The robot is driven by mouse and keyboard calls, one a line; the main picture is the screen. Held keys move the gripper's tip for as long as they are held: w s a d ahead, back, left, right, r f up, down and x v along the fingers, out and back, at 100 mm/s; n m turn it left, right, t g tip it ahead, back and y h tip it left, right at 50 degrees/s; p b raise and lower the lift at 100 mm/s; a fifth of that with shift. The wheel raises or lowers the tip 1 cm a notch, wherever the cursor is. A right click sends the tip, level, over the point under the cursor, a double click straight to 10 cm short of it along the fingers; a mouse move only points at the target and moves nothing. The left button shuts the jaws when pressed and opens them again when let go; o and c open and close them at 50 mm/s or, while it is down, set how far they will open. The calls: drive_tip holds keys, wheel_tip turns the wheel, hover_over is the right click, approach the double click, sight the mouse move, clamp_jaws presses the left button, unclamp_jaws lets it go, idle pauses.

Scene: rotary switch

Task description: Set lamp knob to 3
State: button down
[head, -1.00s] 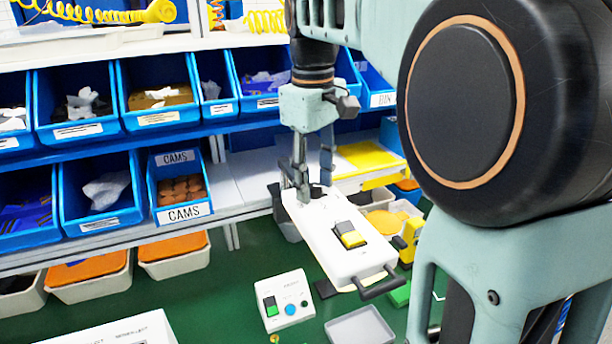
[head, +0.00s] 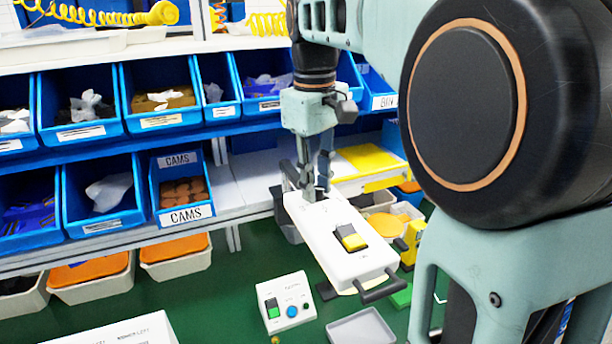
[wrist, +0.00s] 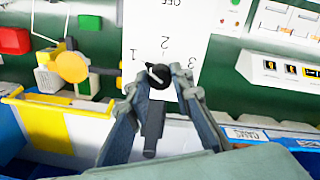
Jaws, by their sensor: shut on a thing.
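The white lamp panel (head: 318,228) has a yellow-and-black rocker (head: 350,238) on its face and a dark handle (head: 380,287) at its near end. My gripper (head: 312,190) is at the panel's far end. In the wrist view my gripper (wrist: 156,84) is shut on the black lamp knob (wrist: 158,73), one fingertip on either side. The printed marks 1, 2, 3 and OFF show around and above the knob on the panel (wrist: 185,30). The fingers partly hide the knob, and I cannot tell its exact setting.
A white box with green and blue buttons (head: 286,302) and a grey tray (head: 360,328) sit on the green surface near the panel. Blue bins (head: 180,190) line the shelves behind. A yellow block (head: 412,243) stands right of the panel.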

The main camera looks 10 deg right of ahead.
drive_tip(key=m+p, duration=0.2)
drive_tip(key=m, duration=0.3)
drive_tip(key=shift+r+m, duration=0.1)
drive_tip(key=shift+m, duration=0.3)
drive_tip(key=m+p, duration=0.2)
drive_tip(key=m, duration=0.4)
drive_tip(key=shift+w+g, duration=0.1)
drive_tip(key=shift+g, duration=0.2)
drive_tip(key=m, duration=0.5)
drive_tip(key=shift+m, duration=0.4)
drive_tip(key=m, duration=0.5)
drive_tip(key=shift+m+y, duration=0.3)
drive_tip(key=c, duration=1.7)
unclamp_jaws()
drive_tip(key=r, duration=1.1)
drive_tip(key=shift+w+r, duration=0.3)
drive_tip(key=shift+r, duration=0.1)
